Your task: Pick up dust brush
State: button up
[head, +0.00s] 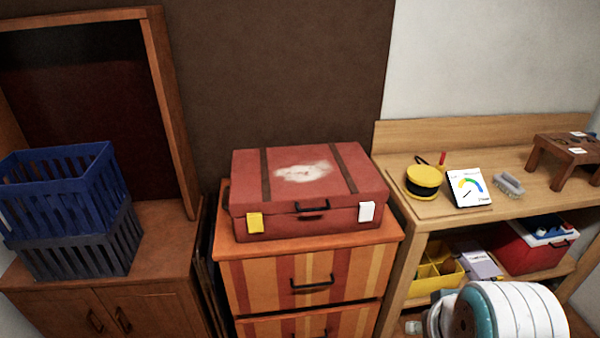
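A small brush (508,184) with a grey body and pale bristles lies on the wooden workbench top (415,208) at the right. Nothing covers the brush. My gripper is not in view.
A yellow-and-black round container (423,181) stands left on the bench. Below are a yellow bin (436,268) and a red cooler (530,246). A red suitcase (306,190) rests on a striped drawer cabinet (310,262). Blue (62,185) and dark (85,248) crates are stacked left.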

aim_at(509, 184)
jog(key=i+l, duration=0.2)
jog(key=l, duration=0.2)
jog(key=i+l, duration=0.2)
jog(key=l, duration=0.2)
jog(key=i+l, duration=0.2)
jog(key=l, duration=0.2)
jog(key=i+l, duration=0.2)
jog(key=l, duration=0.25)
jog(key=i+l, duration=0.2)
jog(key=l, duration=0.2)
jog(key=i+l+z, duration=0.1)
jog(key=l, duration=0.3)
jog(key=i+l, duration=0.65)
jog(key=i, duration=0.15)
